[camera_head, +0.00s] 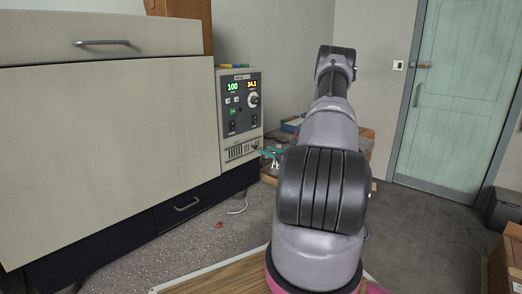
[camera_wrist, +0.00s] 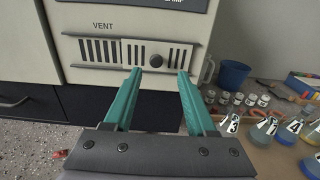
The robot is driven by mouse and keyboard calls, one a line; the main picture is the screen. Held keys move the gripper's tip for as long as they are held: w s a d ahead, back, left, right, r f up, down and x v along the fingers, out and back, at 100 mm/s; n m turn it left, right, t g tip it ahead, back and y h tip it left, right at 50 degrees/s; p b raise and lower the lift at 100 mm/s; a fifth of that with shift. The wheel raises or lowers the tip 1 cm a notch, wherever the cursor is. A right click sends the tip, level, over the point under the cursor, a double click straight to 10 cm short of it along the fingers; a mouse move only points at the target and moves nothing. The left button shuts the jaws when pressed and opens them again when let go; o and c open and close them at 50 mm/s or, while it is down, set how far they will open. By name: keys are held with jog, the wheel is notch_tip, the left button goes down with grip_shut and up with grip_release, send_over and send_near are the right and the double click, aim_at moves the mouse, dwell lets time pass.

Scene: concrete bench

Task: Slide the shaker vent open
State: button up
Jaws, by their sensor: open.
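The shaker (camera_head: 226,125) is a cream unit with a dark control panel and lit green and orange displays. Its vent (camera_head: 242,150) is low on the front face. In the wrist view the vent (camera_wrist: 97,50) is a slotted strip under the word VENT. A lighter slotted slide plate with a round dark knob (camera_wrist: 155,61) sits over its middle and right part. Dark slots show on both sides of the knob. My gripper (camera_wrist: 160,71) has teal fingers, open and empty, with the knob seen between the tips. It also shows in the head view (camera_head: 270,154), just right of the vent.
A blue cup (camera_wrist: 232,73), several small jars (camera_wrist: 237,99) and numbered flasks (camera_wrist: 265,130) stand on a wooden surface at right. A cream cabinet (camera_head: 110,150) with dark drawers is left of the shaker. A small red thing (camera_head: 219,225) lies on the floor.

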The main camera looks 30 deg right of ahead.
jog(key=shift+v, duration=2.6)
jog(key=s+a+r+n+g+y, duration=0.2)
jog(key=a+r+n+g+y, duration=0.5)
jog(key=a+r+n, duration=0.7)
jog(key=s+a+r+n+g+h, duration=0.2)
jog(key=s+a+r+g, duration=0.1)
jog(key=s+a+r, duration=0.3)
jog(key=s+a+r+n+g+h, duration=0.1)
jog(key=s+a+r+n+g, duration=0.2)
jog(key=a, duration=0.6)
jog(key=s+a+r+n+t+h, duration=0.1)
jog(key=s+r+n+h, duration=0.3)
jog(key=s, duration=0.5)
jog(key=s+a+r+n+t+h, duration=0.1)
jog(key=s+r+n+t+h, duration=0.1)
jog(key=s+r+n+h, duration=0.2)
jog(key=s+r+n, duration=0.1)
jog(key=s+r, duration=0.2)
jog(key=s, duration=0.3)
